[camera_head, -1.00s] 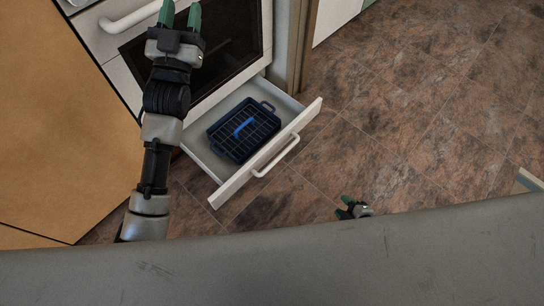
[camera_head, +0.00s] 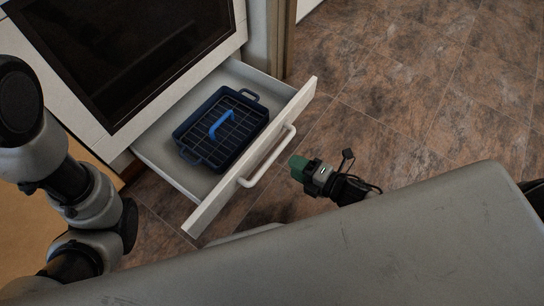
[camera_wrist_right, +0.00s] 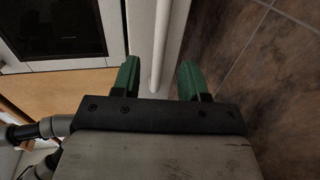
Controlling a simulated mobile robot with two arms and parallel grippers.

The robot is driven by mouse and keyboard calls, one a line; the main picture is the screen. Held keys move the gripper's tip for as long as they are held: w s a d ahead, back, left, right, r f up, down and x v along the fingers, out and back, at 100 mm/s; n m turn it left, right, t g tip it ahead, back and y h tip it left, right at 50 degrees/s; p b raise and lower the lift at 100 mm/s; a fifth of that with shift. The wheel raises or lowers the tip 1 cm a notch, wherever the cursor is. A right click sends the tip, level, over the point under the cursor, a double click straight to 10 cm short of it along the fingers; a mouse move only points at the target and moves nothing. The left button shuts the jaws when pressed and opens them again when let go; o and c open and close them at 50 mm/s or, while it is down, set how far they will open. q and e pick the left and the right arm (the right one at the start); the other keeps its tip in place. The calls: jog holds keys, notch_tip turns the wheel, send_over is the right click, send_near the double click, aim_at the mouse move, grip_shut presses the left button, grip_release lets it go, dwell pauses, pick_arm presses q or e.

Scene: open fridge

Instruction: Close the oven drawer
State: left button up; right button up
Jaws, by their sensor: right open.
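The white oven drawer (camera_head: 250,167) is pulled out below the oven (camera_head: 128,50), with a blue roasting pan and rack (camera_head: 222,128) inside. Its white bar handle (camera_head: 267,157) runs along the outer front face. My right gripper (camera_head: 297,166) is just right of the handle in the head view, its green fingers pointing at the drawer. In the right wrist view the fingers (camera_wrist_right: 159,72) are apart, with the handle (camera_wrist_right: 160,45) between them in the picture. I cannot tell whether they touch it. My left arm shows at the left, but its gripper is out of view.
Brown tiled floor (camera_head: 400,110) is open to the right of the drawer. A cabinet side (camera_head: 270,45) stands behind the drawer's far end. A tan wooden surface (camera_head: 30,225) lies at the lower left.

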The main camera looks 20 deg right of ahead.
aim_at(276, 157)
jog(key=b+x, duration=0.3)
jog(key=x, duration=0.4)
jog(key=shift+w+f, duration=0.1)
jog(key=shift+f, duration=0.1)
jog(key=shift+w+a+b, duration=0.3)
jog(key=shift+w, duration=0.05)
grip_shut()
